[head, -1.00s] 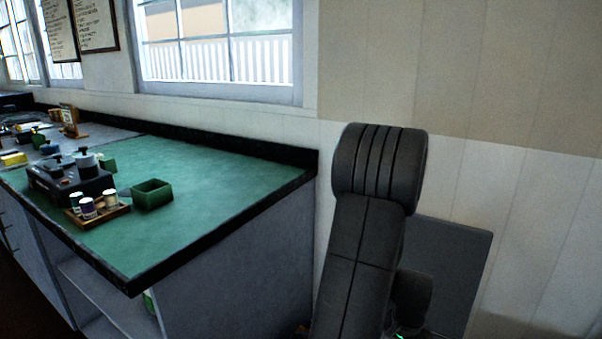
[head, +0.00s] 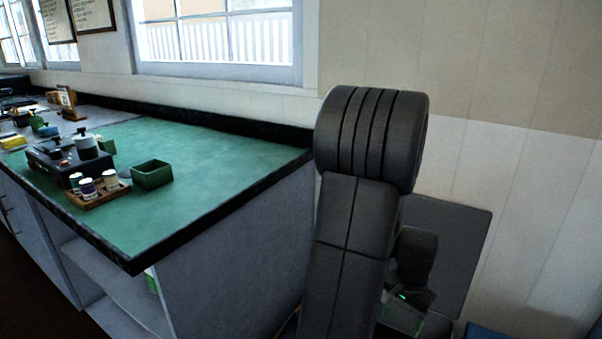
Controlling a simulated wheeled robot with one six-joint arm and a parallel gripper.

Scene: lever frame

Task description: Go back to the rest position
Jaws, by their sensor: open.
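My dark grey arm stands folded in the right middle of the head view, its thick ribbed elbow at the top. What appears to be my gripper (head: 406,314) shows only in part, low behind the arm, by a small green light. It is open. Its fingertips are hard to make out, and I see nothing held in it. It is to the right of the green-topped counter (head: 215,185) and apart from it.
On the counter are a green box (head: 152,174), a wooden tray (head: 98,198) with small jars, and a dark device (head: 60,168). The counter's near corner points towards me. A dark grey panel (head: 455,245) stands against the wall behind my arm.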

